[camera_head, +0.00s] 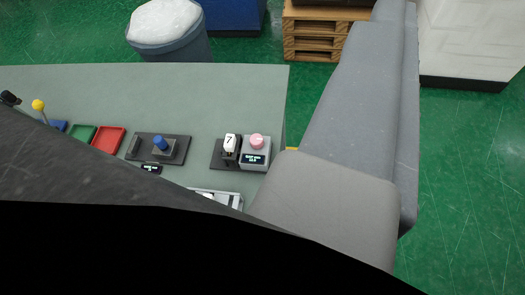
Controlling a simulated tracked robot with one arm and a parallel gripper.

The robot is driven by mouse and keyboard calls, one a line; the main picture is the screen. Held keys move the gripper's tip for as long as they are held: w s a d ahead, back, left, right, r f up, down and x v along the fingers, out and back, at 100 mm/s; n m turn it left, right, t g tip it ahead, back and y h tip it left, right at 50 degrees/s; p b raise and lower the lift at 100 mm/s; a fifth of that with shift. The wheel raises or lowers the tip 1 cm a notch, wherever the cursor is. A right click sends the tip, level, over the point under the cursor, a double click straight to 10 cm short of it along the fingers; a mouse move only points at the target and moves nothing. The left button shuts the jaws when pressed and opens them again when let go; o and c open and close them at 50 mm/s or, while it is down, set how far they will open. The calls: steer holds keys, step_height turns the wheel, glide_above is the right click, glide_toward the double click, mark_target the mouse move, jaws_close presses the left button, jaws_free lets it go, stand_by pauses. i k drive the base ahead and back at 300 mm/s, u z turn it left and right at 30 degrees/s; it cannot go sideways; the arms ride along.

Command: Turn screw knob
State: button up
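Two knobs show on the grey-green table (215,95), and I cannot tell which is the screw knob. A round pink knob (257,141) sits on top of a small light grey box (263,167) with a dark display, near the table's right edge. A blue knob (160,142) stands upright on a grey block on a dark plate (138,146), further left. A small dark display lies at the front of that plate. Nothing touches either knob. My gripper's fingers do not show in this view.
Red (109,140) and green (82,134) trays and a yellow ball-topped stick (38,105) are at left. Large grey bodies, likely my arm, fill the right.

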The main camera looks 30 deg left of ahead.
mark_target(257, 142)
steer(key=k, duration=1.2)
steer(key=u, duration=0.55)
steer(key=i, duration=1)
steer(key=z, duration=0.05)
